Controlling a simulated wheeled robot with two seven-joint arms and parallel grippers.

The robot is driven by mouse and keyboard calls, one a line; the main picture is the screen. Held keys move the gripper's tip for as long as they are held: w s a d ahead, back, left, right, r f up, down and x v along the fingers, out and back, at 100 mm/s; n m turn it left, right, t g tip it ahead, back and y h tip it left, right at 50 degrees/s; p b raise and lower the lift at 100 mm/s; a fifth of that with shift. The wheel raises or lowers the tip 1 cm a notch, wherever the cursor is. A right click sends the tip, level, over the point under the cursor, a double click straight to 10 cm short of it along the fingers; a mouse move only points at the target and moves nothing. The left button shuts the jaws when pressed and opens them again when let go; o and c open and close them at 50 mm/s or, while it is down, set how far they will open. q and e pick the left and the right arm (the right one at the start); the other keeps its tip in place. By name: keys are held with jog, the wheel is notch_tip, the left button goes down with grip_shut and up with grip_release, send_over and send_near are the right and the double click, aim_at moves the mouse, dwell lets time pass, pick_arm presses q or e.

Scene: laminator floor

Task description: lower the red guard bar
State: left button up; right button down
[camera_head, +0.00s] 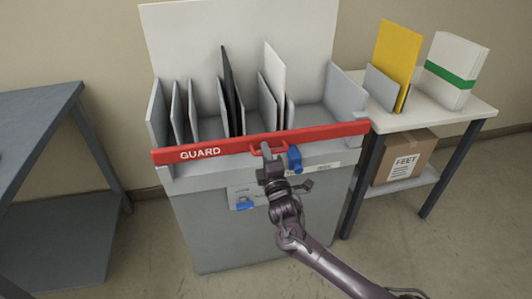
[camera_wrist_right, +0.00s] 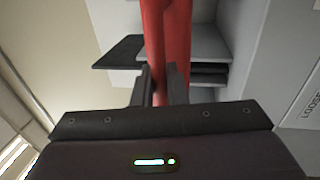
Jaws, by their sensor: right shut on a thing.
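The red guard bar (camera_head: 215,149), lettered GUARD, lies across the front of the grey slotted cabinet (camera_head: 230,220), near its top edge. A small red handle sits at the bar's middle. My right gripper (camera_head: 267,152) is at this handle and shut on it. In the right wrist view the red bar (camera_wrist_right: 168,40) runs upward from between the fingers of my right gripper (camera_wrist_right: 160,88). My left gripper is not in the head view.
Upright boards stand in the cabinet's slots. A side table (camera_head: 450,112) with a yellow board (camera_head: 397,55) stands at right, a carton (camera_head: 404,160) beneath. A grey table (camera_head: 35,120) stands at left.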

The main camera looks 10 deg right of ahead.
jog(key=shift+f, duration=0.45)
jog(key=c, duration=1.6)
grip_release()
jog(key=shift+o, duration=0.2)
jog(key=shift+r, duration=0.1)
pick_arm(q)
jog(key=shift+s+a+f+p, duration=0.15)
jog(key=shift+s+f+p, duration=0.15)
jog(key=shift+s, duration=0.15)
pick_arm(e)
jog(key=v, duration=0.7)
jog(key=shift+s, duration=0.4)
